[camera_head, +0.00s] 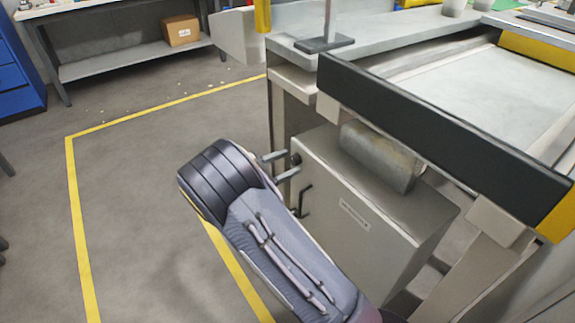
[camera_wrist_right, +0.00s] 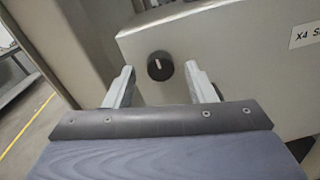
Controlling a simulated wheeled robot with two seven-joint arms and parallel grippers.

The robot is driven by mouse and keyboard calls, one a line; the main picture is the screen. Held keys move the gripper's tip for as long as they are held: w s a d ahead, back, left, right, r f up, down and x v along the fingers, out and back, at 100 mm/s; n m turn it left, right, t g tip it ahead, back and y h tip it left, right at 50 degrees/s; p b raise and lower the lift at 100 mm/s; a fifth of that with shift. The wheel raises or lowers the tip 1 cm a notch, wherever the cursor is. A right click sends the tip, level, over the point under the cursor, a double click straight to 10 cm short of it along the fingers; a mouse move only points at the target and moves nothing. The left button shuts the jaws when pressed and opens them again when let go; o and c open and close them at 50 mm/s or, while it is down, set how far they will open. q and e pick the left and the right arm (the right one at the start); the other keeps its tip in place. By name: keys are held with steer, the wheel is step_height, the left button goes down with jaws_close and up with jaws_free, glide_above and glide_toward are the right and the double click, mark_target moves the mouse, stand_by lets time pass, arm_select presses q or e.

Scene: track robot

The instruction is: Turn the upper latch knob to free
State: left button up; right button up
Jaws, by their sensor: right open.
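The black round latch knob (camera_wrist_right: 160,66) sits on the front face of a grey metal cabinet, with a small white mark on it. In the head view the knob (camera_head: 296,159) is a small dark spot near the cabinet's upper left edge. My right gripper (camera_head: 280,165) is open, its two grey fingers pointing at that face. In the right wrist view the knob appears between and slightly beyond the fingertips of my right gripper (camera_wrist_right: 160,79), with gaps on both sides. I see no contact. My left gripper is not in view.
The grey cabinet (camera_head: 350,222) has a dark bar handle (camera_head: 304,200) below the knob. A bench frame with a black rail (camera_head: 430,125) overhangs it. A yellow floor line (camera_head: 75,210) marks open floor at left. A shelf with a cardboard box (camera_head: 181,31) stands behind.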

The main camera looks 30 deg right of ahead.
steer(key=shift+d, duration=0.55)
steer(key=shift+c, duration=0.3)
steer(key=c, duration=0.9)
